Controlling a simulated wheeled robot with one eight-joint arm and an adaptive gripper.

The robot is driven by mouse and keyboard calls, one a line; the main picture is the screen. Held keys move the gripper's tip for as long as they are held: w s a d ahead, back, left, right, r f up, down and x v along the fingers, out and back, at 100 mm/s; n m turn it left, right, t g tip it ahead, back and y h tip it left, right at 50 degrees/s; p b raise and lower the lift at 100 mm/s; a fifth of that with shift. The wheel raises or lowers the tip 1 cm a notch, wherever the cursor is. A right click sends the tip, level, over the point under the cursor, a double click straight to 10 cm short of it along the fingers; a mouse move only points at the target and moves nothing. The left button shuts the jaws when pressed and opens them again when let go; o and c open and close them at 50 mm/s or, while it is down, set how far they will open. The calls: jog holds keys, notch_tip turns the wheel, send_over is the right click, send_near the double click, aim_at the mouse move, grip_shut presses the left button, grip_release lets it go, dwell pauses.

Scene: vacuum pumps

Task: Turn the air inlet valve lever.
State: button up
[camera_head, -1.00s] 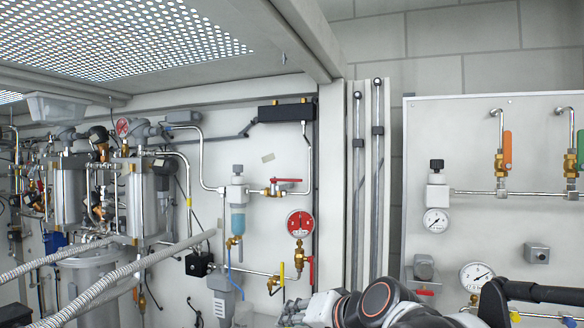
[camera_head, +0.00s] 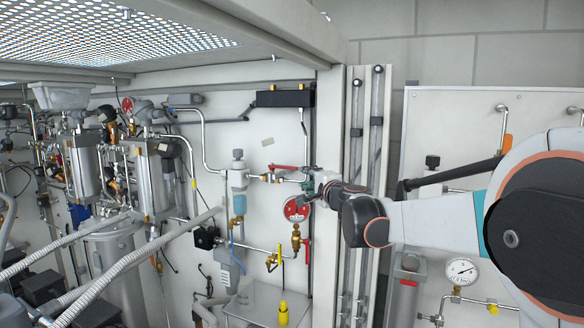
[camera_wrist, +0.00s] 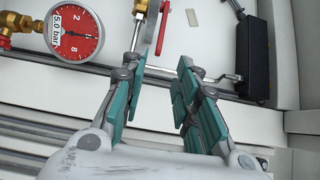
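A red valve lever (camera_head: 285,167) sits on a horizontal pipe on the wall panel, above a round red gauge (camera_head: 297,209). My gripper (camera_head: 309,188) is at the right end of this lever, in front of the panel. In the wrist view the red lever (camera_wrist: 163,27) shows at the top, its end near the gap between the fingertips of my gripper (camera_wrist: 162,62). The teal-padded fingers are apart with nothing between the pads. I cannot tell whether the left finger touches the lever or pipe.
The red gauge (camera_wrist: 74,33) is left of the fingers in the wrist view; a black box (camera_wrist: 253,55) is to the right. Vertical pipes stand on the right; a small table (camera_head: 262,300) is below.

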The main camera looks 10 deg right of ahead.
aim_at(293, 169)
jog(key=w, duration=0.4)
jog(key=w+a+p, duration=0.1)
jog(key=w, duration=0.3)
jog(key=w+a+p, duration=0.1)
jog(key=w, duration=0.3)
jog(key=shift+w, duration=0.15)
grip_shut()
